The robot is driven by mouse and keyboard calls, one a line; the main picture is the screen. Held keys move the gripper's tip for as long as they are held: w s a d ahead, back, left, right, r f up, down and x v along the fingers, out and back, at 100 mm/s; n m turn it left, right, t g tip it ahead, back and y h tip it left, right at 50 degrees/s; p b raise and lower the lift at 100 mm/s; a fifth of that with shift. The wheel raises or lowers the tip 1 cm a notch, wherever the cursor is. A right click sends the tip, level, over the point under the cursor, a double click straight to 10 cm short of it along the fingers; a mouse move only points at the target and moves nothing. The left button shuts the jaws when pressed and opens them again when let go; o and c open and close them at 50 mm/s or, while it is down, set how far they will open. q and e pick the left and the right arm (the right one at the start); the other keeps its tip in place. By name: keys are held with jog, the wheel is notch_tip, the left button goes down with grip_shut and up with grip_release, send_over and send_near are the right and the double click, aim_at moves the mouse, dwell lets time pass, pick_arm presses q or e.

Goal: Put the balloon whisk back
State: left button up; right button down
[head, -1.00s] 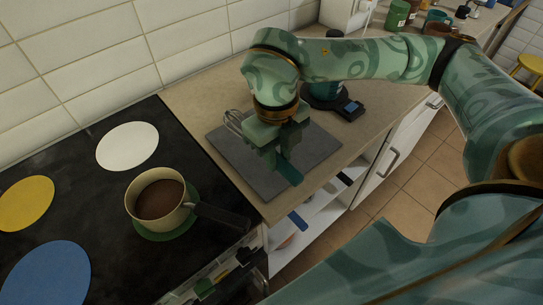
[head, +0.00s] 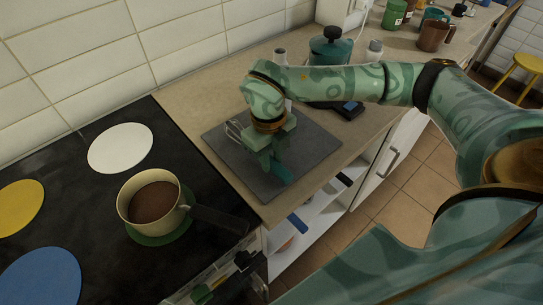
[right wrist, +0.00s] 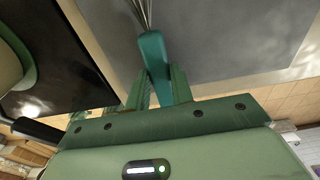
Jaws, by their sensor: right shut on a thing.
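The balloon whisk has a teal handle (head: 281,173) and thin wire loops (head: 234,130). My right gripper (head: 268,158) is shut on the handle, over the grey mat (head: 312,152) on the counter. In the right wrist view the handle (right wrist: 152,52) sits between the two fingers (right wrist: 156,90), with the wires pointing away at the top edge. I cannot tell whether the whisk touches the mat. Part of it is hidden by the gripper. My left gripper is not in view.
A cream saucepan (head: 152,200) with brown contents stands on a green disc on the black hob, its dark handle (head: 218,218) reaching toward the mat. A teal lidded pot (head: 330,50) and a small black device (head: 349,110) are behind my arm. Open shelves (head: 310,222) lie below the counter edge.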

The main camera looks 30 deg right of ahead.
jog(key=shift+f, duration=0.15)
jog(key=c, duration=1.2)
grip_release()
notch_tip(320, 180, up, 12)
jog(key=p, duration=0.2)
jog(key=shift+w, duration=0.45)
